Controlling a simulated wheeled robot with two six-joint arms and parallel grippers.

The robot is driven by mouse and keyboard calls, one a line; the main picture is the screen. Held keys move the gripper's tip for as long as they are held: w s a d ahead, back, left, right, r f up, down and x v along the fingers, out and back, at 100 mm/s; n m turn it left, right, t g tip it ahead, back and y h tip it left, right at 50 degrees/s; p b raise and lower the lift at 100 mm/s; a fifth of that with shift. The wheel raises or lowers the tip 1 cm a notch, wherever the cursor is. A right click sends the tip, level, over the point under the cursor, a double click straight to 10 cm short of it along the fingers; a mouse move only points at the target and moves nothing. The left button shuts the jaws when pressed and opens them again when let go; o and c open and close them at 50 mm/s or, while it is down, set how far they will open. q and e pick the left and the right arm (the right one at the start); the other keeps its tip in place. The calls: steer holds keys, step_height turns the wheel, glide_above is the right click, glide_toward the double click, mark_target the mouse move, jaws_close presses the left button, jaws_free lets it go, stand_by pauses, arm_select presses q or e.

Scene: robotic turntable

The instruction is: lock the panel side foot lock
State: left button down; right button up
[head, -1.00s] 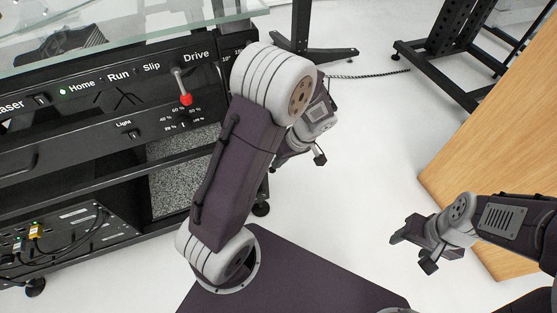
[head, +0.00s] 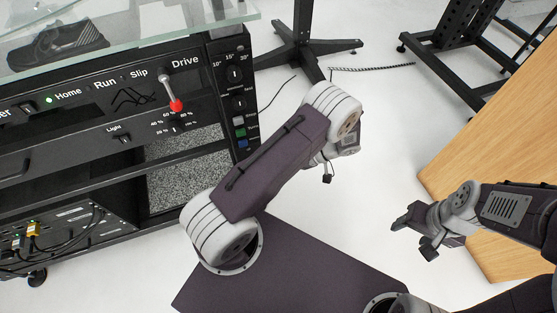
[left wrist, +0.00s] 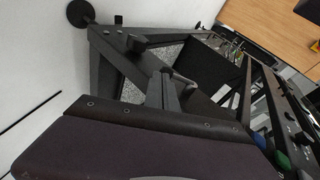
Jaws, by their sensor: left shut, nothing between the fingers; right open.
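The black turntable cabinet (head: 60,165) with its control panel fills the left of the head view. One of its feet (head: 36,278) shows at the lower left. The lower right corner of the cabinet is behind my left arm, so no foot lock shows there. The left wrist view shows a dark frame with a round black foot (left wrist: 80,13) and a black knob (left wrist: 135,43); I cannot tell if either is the panel side lock. My left gripper (head: 328,177) is shut, small and partly hidden behind its arm, right of the cabinet. My right gripper (head: 411,238) is open and empty.
A wooden surface (head: 500,140) stands at the right, behind my right arm. Black stands (head: 305,45) and a cable (head: 372,68) are at the back. White floor (head: 395,120) is clear between the cabinet and the wood. A red-tipped lever (head: 176,106) sticks out of the panel.

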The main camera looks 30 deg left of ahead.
arm_select(q)
steer(key=shift+s+a+f+g+y+p, duration=0.35)
steer(key=shift+s+f, duration=0.1)
steer(key=shift+f, duration=0.25)
steer(key=shift+s+a+f+g+y+p, duration=0.3)
steer(key=shift+s+f, duration=0.1)
steer(key=shift+f, duration=0.3)
arm_select(e)
steer(key=shift+r, duration=0.55)
arm_select(q)
steer(key=shift+s+a+f, duration=0.1)
steer(key=shift+f, duration=0.05)
arm_select(e)
steer(key=shift+w, duration=0.1)
